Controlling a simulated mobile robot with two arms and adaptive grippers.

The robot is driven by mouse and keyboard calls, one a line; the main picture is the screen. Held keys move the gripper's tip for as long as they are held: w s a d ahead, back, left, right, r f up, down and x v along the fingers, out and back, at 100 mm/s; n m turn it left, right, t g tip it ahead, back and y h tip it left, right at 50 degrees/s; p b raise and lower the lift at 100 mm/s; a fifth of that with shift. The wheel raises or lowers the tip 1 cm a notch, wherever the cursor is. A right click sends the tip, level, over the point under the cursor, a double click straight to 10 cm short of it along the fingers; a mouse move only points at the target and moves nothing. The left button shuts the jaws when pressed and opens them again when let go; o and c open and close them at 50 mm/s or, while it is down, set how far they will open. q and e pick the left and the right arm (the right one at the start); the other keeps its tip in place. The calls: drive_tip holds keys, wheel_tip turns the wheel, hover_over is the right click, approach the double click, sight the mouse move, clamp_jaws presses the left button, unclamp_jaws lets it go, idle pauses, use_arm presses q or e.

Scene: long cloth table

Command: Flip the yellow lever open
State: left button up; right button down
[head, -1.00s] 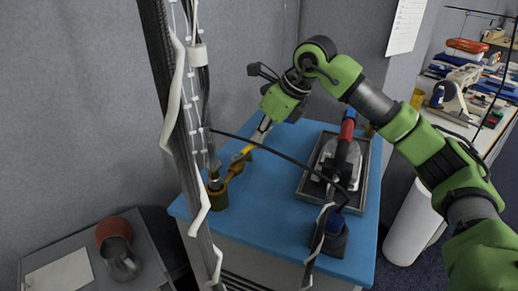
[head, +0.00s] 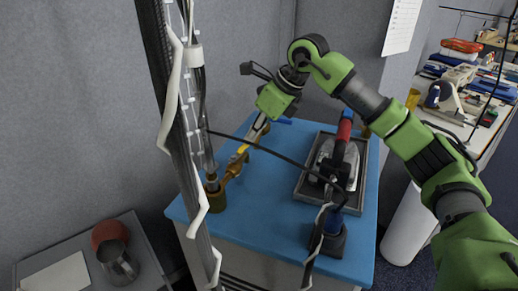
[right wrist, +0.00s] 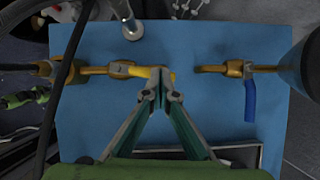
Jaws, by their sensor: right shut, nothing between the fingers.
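The yellow lever (head: 243,149) sits on a brass valve (head: 234,166) on the left side of the blue tabletop. In the right wrist view the lever (right wrist: 153,72) points right, in line with its brass pipe (right wrist: 95,71). My right gripper (head: 254,138) reaches down to the lever from above. Its fingers are shut and empty, with the tips (right wrist: 161,86) at the lever's free end. I cannot tell whether they touch it. The fingertips hide a little of the lever. My left gripper is not in view.
A second brass valve with a blue lever (right wrist: 250,100) stands to the right in the wrist view. A grey tray (head: 307,187) holding an iron-like tool lies on the right of the blue table (head: 268,188). A black cable and my column cross the head view.

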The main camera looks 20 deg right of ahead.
idle(0.3)
drive_tip(key=shift+s+a, duration=0.45)
drive_tip(key=shift+s, duration=0.2)
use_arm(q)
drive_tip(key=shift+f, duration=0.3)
